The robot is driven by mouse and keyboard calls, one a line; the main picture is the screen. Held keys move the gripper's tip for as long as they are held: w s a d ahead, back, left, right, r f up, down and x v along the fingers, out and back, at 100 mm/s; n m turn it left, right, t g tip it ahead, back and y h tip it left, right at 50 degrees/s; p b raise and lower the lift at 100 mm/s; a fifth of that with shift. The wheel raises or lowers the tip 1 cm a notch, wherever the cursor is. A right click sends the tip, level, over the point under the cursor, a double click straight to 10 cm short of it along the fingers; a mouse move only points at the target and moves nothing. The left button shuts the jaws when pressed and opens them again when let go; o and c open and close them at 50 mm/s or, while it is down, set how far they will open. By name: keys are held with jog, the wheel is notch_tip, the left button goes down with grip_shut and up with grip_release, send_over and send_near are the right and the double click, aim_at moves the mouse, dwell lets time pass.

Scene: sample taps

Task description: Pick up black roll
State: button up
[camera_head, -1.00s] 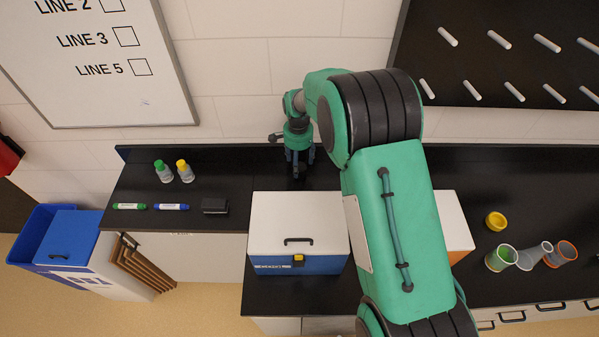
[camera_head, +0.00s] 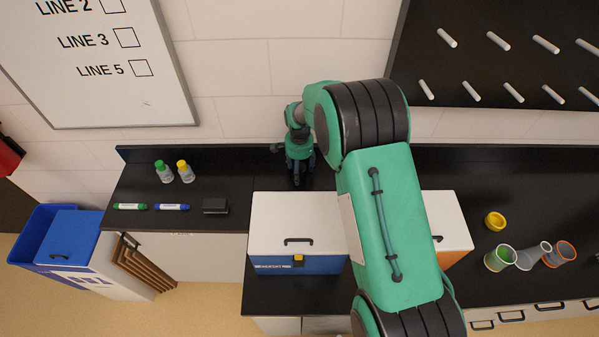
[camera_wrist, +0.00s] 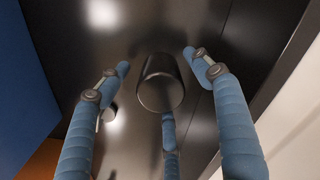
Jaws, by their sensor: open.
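The black roll (camera_wrist: 160,84) is a dark, shiny cylinder on the black counter in the wrist view. It lies between the spread blue fingers of my gripper (camera_wrist: 158,75), which is open. One finger is on each side of it and a third shows below it in the picture. I see no clear contact with the roll. In the head view my gripper (camera_head: 298,170) points down at the back of the counter, behind the blue and white box. The roll is not distinguishable there.
A blue box with a white lid (camera_head: 297,225) stands just in front of my gripper. A second white-topped box (camera_head: 447,220) is partly hidden by my arm. The back wall (camera_head: 240,120) is close behind. Two bottles (camera_head: 174,171), markers (camera_head: 171,207) and a black block (camera_head: 215,206) lie left.

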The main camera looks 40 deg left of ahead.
jog(key=shift+f, duration=0.8)
jog(key=c, duration=1.3)
jog(key=shift+r, duration=0.15)
notch_tip(320, 180, up, 18)
jog(key=shift+b, duration=0.45)
